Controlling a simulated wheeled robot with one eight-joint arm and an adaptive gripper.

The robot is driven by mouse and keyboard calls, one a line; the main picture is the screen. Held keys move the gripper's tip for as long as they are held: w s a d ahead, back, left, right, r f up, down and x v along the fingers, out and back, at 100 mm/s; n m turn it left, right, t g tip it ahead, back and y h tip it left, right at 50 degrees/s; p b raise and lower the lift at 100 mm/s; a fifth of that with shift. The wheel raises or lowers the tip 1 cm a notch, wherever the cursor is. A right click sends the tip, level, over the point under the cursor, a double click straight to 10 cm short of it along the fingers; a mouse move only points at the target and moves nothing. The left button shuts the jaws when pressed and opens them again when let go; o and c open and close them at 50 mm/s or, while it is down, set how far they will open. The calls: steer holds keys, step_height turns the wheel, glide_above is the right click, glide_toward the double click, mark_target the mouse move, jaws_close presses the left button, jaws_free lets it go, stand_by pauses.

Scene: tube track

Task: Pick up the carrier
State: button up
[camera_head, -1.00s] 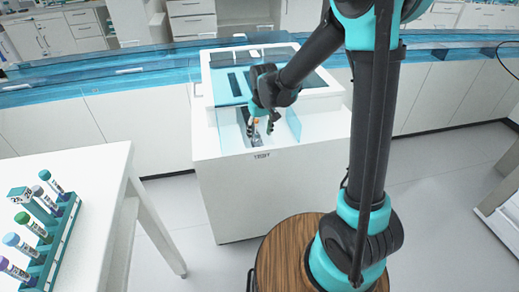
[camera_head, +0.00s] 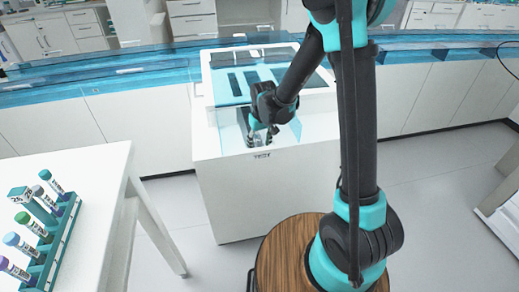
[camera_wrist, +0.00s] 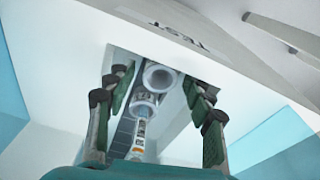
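My gripper (camera_head: 262,138) is low in the open front recess of the white machine. In the wrist view its green-padded fingers (camera_wrist: 161,105) stand apart on both sides of a carrier (camera_wrist: 160,76), which appears as a round white-and-grey ring piece. A second round piece (camera_wrist: 143,106) and a narrow labelled part with an orange mark (camera_wrist: 138,140) line up below it in the picture. I see a gap between the fingers and these pieces. In the head view the gripper hides the carrier.
The white machine (camera_head: 240,195) has clear blue panels around the recess and dark slots on top. A rack (camera_head: 48,250) with several capped tubes stands on the white table (camera_head: 100,180) at left. A blue track (camera_head: 110,80) runs behind.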

steer(key=c, duration=0.7)
steer(key=shift+r, duration=0.1)
step_height(320, 180, up, 27)
stand_by(1.1)
